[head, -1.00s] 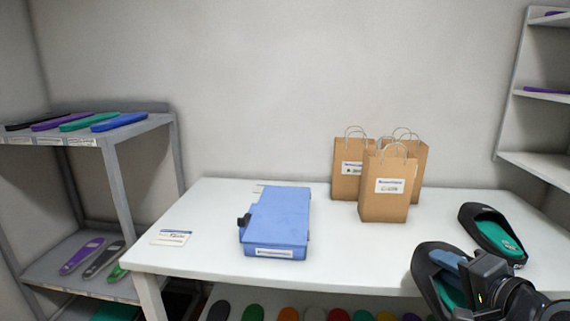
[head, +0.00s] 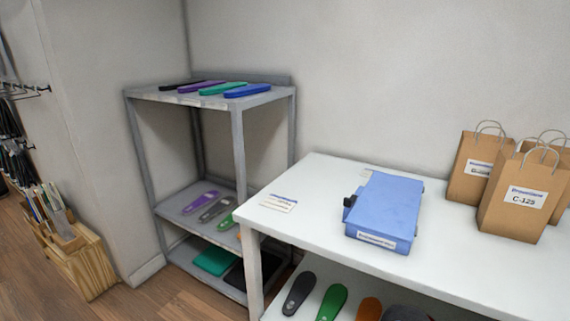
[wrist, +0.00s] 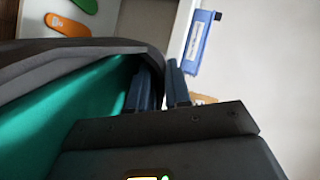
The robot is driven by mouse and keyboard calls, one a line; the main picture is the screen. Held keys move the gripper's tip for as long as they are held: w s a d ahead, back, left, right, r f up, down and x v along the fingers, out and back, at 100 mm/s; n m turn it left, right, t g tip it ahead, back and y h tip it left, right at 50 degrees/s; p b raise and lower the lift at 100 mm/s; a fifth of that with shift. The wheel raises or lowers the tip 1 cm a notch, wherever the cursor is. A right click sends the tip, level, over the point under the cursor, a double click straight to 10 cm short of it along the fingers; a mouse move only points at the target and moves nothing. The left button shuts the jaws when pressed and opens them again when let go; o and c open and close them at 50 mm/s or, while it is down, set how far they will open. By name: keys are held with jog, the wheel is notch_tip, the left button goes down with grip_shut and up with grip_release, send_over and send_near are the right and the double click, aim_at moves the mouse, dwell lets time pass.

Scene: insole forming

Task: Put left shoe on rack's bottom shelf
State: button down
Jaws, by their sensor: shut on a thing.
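A dark shoe (wrist: 85,55) with a teal insole (wrist: 75,120) fills the left of the wrist view. My gripper (wrist: 163,75) is shut on the shoe's rim, its two blue-grey fingers on either side of the wall. Whether it is the left shoe cannot be told from this view. The shoe and gripper are outside the head view. The grey rack (head: 240,145) stands left of the table in the head view. Its bottom shelf (head: 190,250) holds a green item (head: 214,262) and a black item beside it, partly hidden by the table leg.
The rack's middle shelf holds several insoles (head: 202,199), and its top holds several more. The white table (head: 320,190) carries a blue box (head: 385,210), a card (head: 279,203) and paper bags (head: 520,200). A wooden crate (head: 85,265) stands on the floor left of the rack.

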jog(key=shift+w+a+f, duration=0.15)
jog(key=shift+a+f, duration=0.05)
jog(key=shift+a, duration=0.2)
jog(key=shift+d, duration=0.1)
jog(key=shift+f, duration=0.4)
notch_tip(320, 180, down, 10)
jog(key=s, duration=0.2)
jog(key=shift+s, duration=0.2)
jog(key=shift+r, duration=0.15)
